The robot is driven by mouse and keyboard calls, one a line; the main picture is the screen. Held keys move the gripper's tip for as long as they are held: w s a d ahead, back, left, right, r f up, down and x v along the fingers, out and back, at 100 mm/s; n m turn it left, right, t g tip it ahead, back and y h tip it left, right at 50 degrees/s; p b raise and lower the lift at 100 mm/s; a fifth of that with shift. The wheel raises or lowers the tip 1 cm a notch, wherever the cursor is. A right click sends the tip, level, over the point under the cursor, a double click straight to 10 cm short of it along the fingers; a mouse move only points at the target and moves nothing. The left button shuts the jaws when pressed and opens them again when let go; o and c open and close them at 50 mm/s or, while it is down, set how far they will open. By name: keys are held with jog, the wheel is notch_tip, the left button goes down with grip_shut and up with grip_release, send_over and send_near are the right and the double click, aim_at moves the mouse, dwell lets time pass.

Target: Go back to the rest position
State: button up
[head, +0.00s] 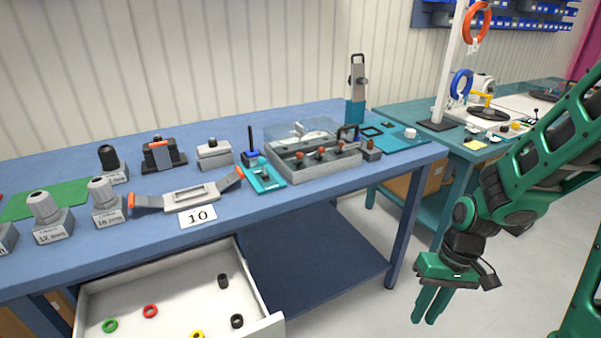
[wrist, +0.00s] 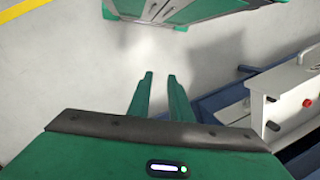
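My gripper (head: 432,306) hangs at the right in the head view, pointing down over the bare floor, to the right of the blue bench (head: 330,185). In the wrist view my gripper (wrist: 160,78) shows two green fingers with a narrow gap between them. Nothing is held between the fingers. My green arm reaches in from the right edge of the head view.
An open white drawer (head: 262,328) juts out below the bench, with several coloured rings inside. The bench top carries grey holders, a clear-lidded box (head: 318,165) and tools. A teal table (head: 465,148) stands behind my arm. The floor (head: 360,310) is clear.

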jog(key=s+d+r+m+h, duration=0.1)
jog(key=s+d+r+m, duration=0.2)
jog(key=s+d+r, duration=0.2)
jog(key=s+d+r+m+t, duration=0.1)
jog(key=s+d+r+m, duration=0.2)
jog(key=s+d+r, duration=0.3)
notch_tip(320, 180, up, 6)
jog(key=shift+d+f+t+h, duration=0.3)
jog(key=shift+d+h, duration=0.1)
jog(key=shift+d, duration=0.7)
jog(key=shift+w+f, duration=0.2)
jog(key=shift+w, duration=0.4)
